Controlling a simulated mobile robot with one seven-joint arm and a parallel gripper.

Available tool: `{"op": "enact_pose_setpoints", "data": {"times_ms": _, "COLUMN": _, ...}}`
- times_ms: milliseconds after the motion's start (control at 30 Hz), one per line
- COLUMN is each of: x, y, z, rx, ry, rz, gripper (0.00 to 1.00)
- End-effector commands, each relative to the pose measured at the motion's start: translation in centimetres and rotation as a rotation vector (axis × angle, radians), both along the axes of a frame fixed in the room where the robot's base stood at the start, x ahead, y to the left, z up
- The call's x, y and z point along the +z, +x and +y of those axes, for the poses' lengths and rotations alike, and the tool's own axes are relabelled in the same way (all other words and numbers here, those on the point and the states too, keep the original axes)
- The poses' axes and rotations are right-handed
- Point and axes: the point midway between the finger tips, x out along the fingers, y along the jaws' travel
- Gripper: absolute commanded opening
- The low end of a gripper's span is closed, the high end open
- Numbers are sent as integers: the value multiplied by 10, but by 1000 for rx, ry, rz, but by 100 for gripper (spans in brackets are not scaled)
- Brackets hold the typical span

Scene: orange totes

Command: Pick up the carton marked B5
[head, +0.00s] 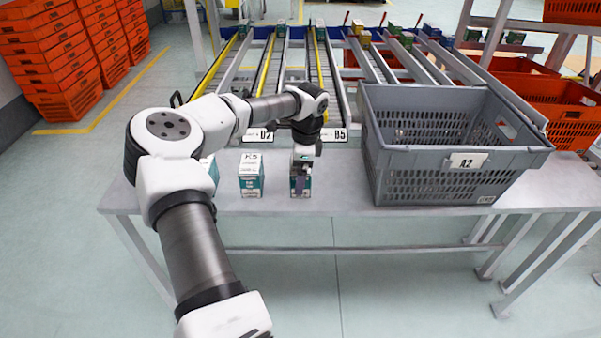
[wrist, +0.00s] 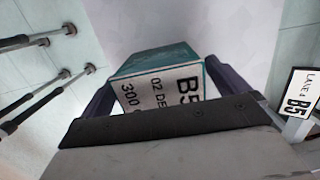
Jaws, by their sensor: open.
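In the head view the same carton (head: 300,188) stands on the grey table, largely hidden under my gripper (head: 301,170). My gripper (wrist: 163,88) is open, with one dark finger on each side of the carton. Whether the fingers touch it cannot be told.
A carton marked K5 (head: 251,178) stands left of the B5 carton, and another is partly hidden behind my arm. A grey tote marked A2 (head: 440,178) stands to the right. Roller lanes with signs D2 and B5 (head: 340,136) lie behind. The table front (head: 330,204) is clear.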

Motion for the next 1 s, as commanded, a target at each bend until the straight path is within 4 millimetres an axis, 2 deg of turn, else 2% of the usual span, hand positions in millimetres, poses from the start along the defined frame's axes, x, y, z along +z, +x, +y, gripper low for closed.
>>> {"op": "enact_pose_setpoints", "data": {"times_ms": 167, "x": 0, "y": 0, "z": 0, "rx": 0, "ry": 0, "rz": -1, "gripper": 99}}
{"op": "enact_pose_setpoints", "data": {"times_ms": 567, "x": 1, "y": 0, "z": 0, "rx": 0, "ry": 0, "rz": -1, "gripper": 48}}
{"op": "enact_pose_setpoints", "data": {"times_ms": 833, "x": 2, "y": 1, "z": 0, "rx": 0, "ry": 0, "rz": -2, "gripper": 48}}
{"op": "enact_pose_setpoints", "data": {"times_ms": 1000, "x": 14, "y": 1, "z": 0, "rx": 2, "ry": 1, "rz": -3, "gripper": 48}}
